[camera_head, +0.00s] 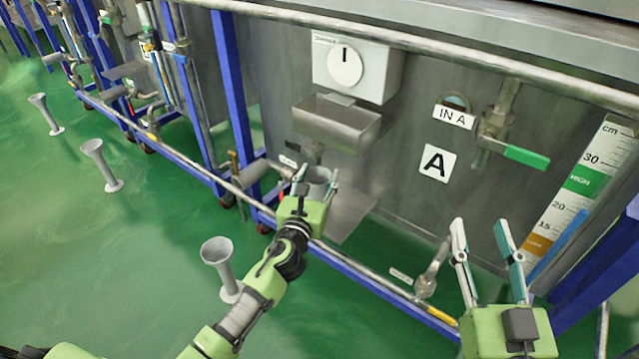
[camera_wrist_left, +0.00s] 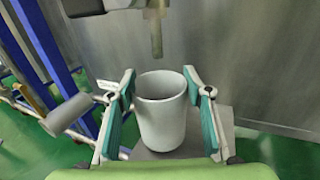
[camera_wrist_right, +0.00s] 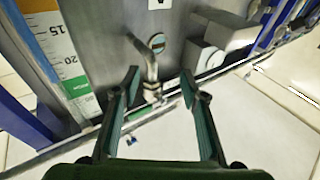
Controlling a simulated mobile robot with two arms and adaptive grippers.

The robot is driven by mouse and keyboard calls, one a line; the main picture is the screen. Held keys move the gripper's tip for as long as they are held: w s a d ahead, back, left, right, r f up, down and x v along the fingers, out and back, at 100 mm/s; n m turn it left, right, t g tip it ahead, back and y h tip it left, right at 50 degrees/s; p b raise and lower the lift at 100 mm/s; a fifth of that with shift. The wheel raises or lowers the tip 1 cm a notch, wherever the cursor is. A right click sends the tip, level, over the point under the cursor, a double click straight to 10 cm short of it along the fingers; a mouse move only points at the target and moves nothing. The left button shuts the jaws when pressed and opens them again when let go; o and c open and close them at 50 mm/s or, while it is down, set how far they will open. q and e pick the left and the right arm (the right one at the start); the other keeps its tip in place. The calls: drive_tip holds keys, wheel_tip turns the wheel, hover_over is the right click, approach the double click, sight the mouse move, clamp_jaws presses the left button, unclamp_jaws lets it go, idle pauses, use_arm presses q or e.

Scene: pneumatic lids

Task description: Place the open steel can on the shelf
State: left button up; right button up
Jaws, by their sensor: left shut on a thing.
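The open steel can (camera_head: 318,178) is between the fingers of my left gripper (camera_head: 317,171). In the left wrist view the can (camera_wrist_left: 162,115) is upright, its open rim facing up, and the left gripper (camera_wrist_left: 158,72) is shut on its sides. A flat metal shelf (camera_head: 350,214) sticks out from the tank wall by the can; it also shows below the can in the left wrist view (camera_wrist_left: 220,122). I cannot tell whether the can touches it. My right gripper (camera_head: 480,224) is open and empty, in front of the tank at the right.
A downward spout (camera_wrist_left: 155,35) is above and behind the can. A metal trough (camera_head: 335,124) under a dial box (camera_head: 352,68) is on the wall higher up. A rail (camera_head: 375,277) runs low along the tank. Grey flared stands (camera_head: 218,262) are on the green floor.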

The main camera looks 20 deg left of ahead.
use_arm(q)
drive_tip(key=shift+w+d+f+b, duration=0.15)
drive_tip(key=shift+f+b, duration=0.25)
drive_tip(key=shift+f, duration=0.2)
use_arm(e)
wheel_tip(320, 180, up, 6)
drive_tip(key=s+t+y, duration=0.1)
drive_tip(key=s+t, duration=0.1)
drive_tip(key=t, duration=0.1)
drive_tip(key=shift+a+f, duration=0.15)
use_arm(q)
drive_tip(key=shift+f, duration=0.1)
use_arm(e)
drive_tip(key=shift+s+r, duration=0.1)
drive_tip(key=shift+r, duration=0.1)
use_arm(q)
drive_tip(key=o, duration=1.7)
use_arm(e)
drive_tip(key=shift+r+t, duration=0.15)
drive_tip(key=shift+t, duration=0.15)
